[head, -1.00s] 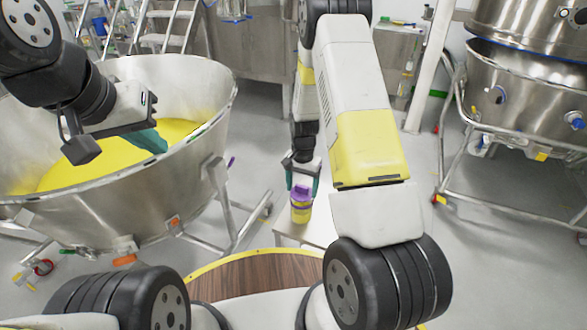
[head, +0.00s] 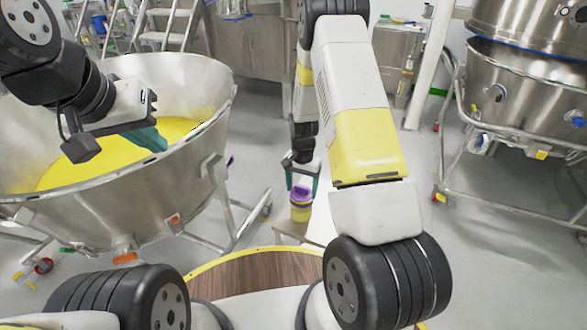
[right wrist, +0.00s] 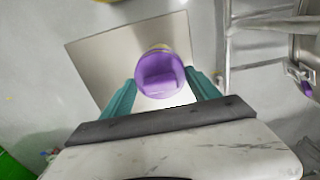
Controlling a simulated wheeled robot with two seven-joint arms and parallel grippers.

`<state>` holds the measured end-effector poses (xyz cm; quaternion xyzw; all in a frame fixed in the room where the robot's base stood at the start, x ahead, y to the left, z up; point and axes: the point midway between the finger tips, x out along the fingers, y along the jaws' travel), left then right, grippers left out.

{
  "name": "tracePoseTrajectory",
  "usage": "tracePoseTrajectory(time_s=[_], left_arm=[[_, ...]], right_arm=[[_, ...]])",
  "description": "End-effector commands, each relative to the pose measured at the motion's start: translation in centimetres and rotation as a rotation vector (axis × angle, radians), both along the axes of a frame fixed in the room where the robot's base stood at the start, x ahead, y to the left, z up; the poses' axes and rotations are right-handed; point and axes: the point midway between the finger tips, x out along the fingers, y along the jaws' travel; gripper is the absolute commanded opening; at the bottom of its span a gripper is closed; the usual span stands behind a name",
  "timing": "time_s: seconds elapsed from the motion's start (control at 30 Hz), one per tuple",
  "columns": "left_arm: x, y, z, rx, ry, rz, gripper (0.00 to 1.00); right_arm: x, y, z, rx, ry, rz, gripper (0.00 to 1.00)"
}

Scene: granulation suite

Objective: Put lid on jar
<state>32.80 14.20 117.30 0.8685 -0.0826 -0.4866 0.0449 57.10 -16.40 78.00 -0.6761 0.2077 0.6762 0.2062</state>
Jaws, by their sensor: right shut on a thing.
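The purple lid (head: 300,194) is between the teal fingers of my right gripper (head: 302,184), which is shut on it. The lid also shows in the right wrist view (right wrist: 162,76), with a finger on each side. The yellow jar (head: 300,213) stands upright on a small table, directly below the lid. I cannot tell whether the lid is seated or just above the rim. My left gripper (head: 147,139) hangs over the bowl; its finger gap is hidden.
The small table (right wrist: 103,57) has a bare metal top around the jar. A large steel bowl (head: 130,200) of yellow powder stands at the left. A wheeled steel vessel (head: 520,80) stands at the right. Open grey floor lies between.

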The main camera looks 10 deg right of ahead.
Motion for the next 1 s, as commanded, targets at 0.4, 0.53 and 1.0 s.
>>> tracePoseTrajectory(time_s=[0.4,0.53,1.0], left_arm=[[0.0,0.0,0.0,0.0,0.0,0.0,0.0],[0.0,0.0,0.0,0.0,0.0,0.0,0.0],[0.0,0.0,0.0,0.0,0.0,0.0,0.0]], right_arm=[[0.0,0.0,-0.6,0.0,0.0,0.0,0.31],[0.0,0.0,-0.8,0.001,0.001,0.0,0.31],[0.0,0.0,-1.1,0.0,0.0,0.0,0.95]])
